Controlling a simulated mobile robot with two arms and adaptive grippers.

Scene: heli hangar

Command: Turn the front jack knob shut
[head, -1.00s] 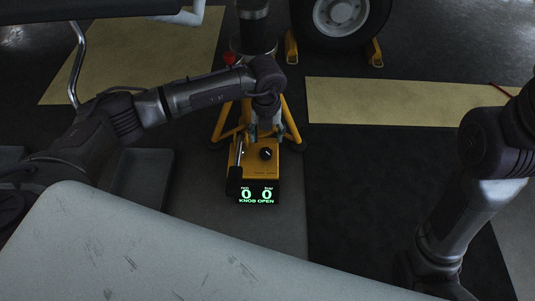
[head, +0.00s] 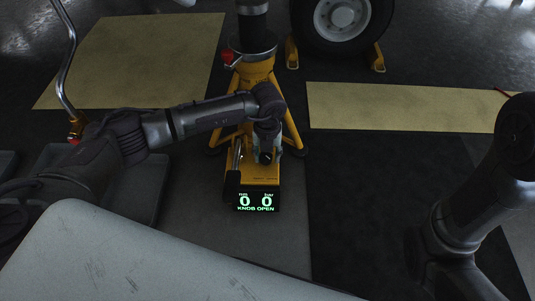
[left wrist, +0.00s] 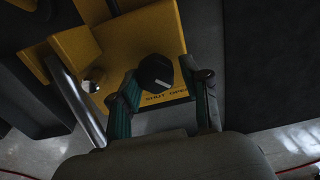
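The yellow front jack (head: 263,172) stands on the floor in the middle of the head view. Its display (head: 257,201) reads 0 and 0, with "KNOB OPEN" below. My left gripper (head: 266,157) is over the jack's top and mostly covers the black knob there. In the left wrist view, the dark faceted knob (left wrist: 155,72) with a pale pointer line sits between the tips of my open left gripper (left wrist: 159,75). A small gap seems to show on each side; contact is hard to tell. "SHUT" and "OPEN" lettering is partly visible beside it. My right gripper is out of view.
A lever handle (head: 234,172) rises along the jack's left side; its metal rod (left wrist: 75,95) passes left of the gripper in the wrist view. A wheel (head: 342,16) with yellow chocks (head: 376,55) stands behind. A pale panel (head: 130,255) fills the lower left foreground.

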